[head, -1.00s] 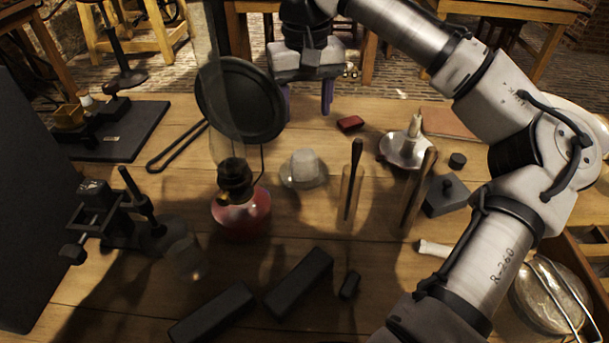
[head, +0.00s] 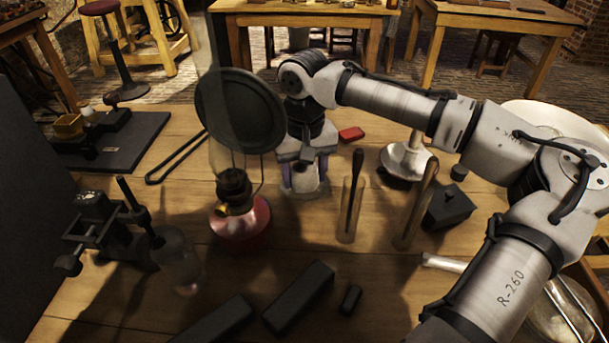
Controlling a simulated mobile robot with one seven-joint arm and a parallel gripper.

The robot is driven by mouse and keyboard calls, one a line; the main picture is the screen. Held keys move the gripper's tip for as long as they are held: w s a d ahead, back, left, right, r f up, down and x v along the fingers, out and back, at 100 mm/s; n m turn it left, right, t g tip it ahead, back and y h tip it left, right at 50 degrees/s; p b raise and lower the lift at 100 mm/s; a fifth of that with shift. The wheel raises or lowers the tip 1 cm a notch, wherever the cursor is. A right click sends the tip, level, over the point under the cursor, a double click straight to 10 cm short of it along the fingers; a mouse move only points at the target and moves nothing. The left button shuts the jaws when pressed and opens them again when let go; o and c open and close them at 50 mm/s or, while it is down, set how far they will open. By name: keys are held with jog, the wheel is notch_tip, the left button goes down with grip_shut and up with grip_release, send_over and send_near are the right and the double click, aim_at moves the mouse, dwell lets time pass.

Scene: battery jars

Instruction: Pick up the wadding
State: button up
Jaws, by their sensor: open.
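The wadding (head: 306,178) is a pale white lump on a small clear dish (head: 303,193) in the middle of the table. My gripper (head: 305,183) points down over it, with its purple fingers apart, one at the lump's left and one at its right. The gripper body hides the top of the lump. I cannot tell whether either finger touches it.
An oil lamp with a red base (head: 241,224), glass chimney and dark round reflector (head: 240,110) stands close to the left. A glass tube (head: 350,210) holding a dark rod stands to the right. A red block (head: 351,134) lies behind. Dark bars (head: 299,298) lie in front.

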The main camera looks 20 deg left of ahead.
aim_at(303, 166)
jog(key=shift+f, duration=0.1)
jog(key=shift+c, duration=0.2)
jog(key=c, duration=0.7)
notch_tip(303, 166, up, 20)
jog(key=shift+r+p, duration=0.1)
jog(key=shift+p, duration=0.8)
jog(key=shift+o, duration=1.1)
jog(key=shift+c, duration=0.6)
jog(key=shift+s+a, duration=0.1)
jog(key=shift+s, duration=0.05)
